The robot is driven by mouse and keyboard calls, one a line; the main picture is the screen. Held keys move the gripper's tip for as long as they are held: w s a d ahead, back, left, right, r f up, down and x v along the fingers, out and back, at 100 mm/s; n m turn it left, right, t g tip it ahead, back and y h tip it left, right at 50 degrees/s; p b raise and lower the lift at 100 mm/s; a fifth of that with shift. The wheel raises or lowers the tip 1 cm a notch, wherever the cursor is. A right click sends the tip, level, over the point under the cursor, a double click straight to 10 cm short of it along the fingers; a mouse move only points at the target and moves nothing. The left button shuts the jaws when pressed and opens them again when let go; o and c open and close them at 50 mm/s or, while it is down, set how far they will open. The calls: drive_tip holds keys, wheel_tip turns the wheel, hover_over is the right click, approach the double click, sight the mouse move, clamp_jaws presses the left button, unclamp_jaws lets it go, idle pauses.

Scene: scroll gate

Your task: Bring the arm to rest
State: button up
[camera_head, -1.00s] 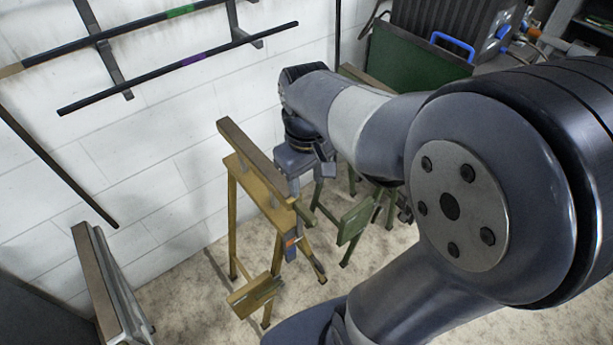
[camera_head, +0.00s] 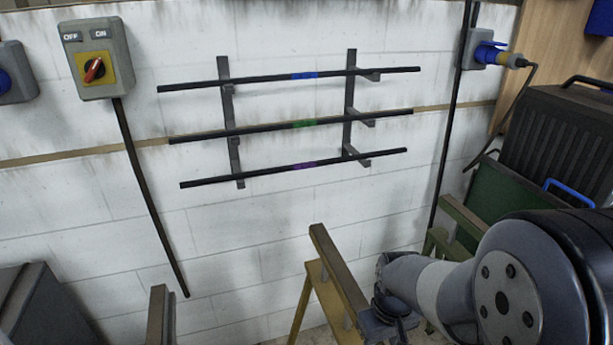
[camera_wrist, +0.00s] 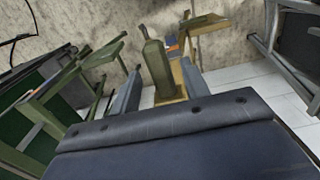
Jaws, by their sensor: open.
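My arm (camera_head: 440,290) reaches in from the lower right of the head view, bent over the trestles. My gripper (camera_wrist: 160,88) shows in the wrist view with its two grey fingers apart. A greenish bottle-shaped thing (camera_wrist: 156,66) shows in the gap between the fingers. I cannot tell whether it stands between them or beyond them. In the head view the gripper is at the bottom edge, its fingertips cut off, close to the yellow trestle (camera_head: 340,285).
A wall rack (camera_head: 234,150) bears three dark rods with blue, green and purple bands. A switch box (camera_head: 96,60) is on the wall at left. A green trestle (camera_head: 462,222) and a dark machine (camera_head: 560,135) stand at right. The wall between rack and trestles is bare.

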drive_tip(key=shift+s+r, duration=0.1)
drive_tip(key=shift+r, duration=1.3)
